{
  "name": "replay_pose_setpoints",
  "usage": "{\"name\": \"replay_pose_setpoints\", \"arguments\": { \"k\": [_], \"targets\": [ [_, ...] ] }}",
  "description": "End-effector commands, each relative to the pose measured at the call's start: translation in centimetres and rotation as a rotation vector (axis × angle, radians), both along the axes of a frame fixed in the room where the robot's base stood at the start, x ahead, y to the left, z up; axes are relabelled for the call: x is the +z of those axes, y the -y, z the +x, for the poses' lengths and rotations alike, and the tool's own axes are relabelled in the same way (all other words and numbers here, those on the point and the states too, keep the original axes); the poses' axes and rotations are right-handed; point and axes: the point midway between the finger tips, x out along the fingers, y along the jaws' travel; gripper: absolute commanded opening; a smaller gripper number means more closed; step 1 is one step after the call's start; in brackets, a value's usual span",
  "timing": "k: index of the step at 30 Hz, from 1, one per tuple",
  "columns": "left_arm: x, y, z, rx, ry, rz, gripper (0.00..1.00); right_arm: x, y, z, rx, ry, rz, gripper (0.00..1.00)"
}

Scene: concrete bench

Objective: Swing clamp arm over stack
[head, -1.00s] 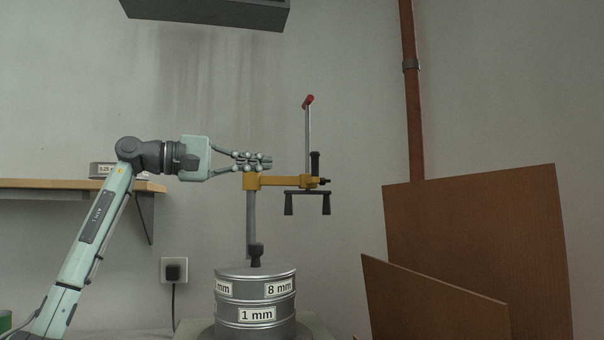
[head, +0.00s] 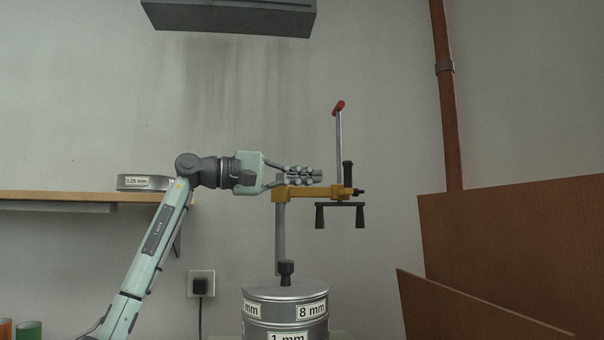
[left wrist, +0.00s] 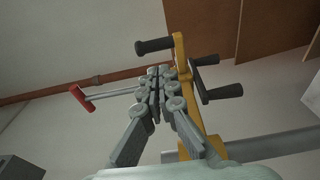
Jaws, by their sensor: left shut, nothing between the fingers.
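The yellow clamp arm (head: 308,193) sits on a grey post (head: 280,238) behind the sieve stack (head: 285,305), above it and reaching to the right. It carries a red-tipped lever (head: 338,135) and a black two-legged press bar (head: 340,206). The stack is round metal sieves with size labels and a black knob (head: 286,268) on top. My left gripper (head: 318,176) is shut and empty, close along the top of the clamp arm; contact cannot be told. In the left wrist view my fingers (left wrist: 160,75) lie together beside the yellow arm (left wrist: 185,75). My right gripper is not in view.
A wooden shelf (head: 80,197) at left holds a 0.25 mm sieve (head: 143,183). A socket with a plug (head: 201,284) is on the wall. Brown boards (head: 520,240) lean at right, a pipe (head: 446,110) behind. A dark box (head: 230,16) hangs above.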

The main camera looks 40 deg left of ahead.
Motion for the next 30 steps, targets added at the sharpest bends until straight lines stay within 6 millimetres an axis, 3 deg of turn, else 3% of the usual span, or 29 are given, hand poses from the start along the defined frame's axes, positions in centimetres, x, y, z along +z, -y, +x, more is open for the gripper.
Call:
{"name": "replay_pose_setpoints", "arguments": {
  "k": [6,12,30],
  "targets": [
    [0.2,2.2,3.3,-0.003,0.001,-0.001,0.00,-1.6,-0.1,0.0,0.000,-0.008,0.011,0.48],
    [0.1,3.1,4.8,-0.001,0.001,-0.001,0.00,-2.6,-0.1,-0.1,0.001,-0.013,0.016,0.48],
    [0.0,2.9,4.5,-0.008,-0.001,0.001,0.00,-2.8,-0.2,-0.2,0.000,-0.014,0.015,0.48]
  ]
}}
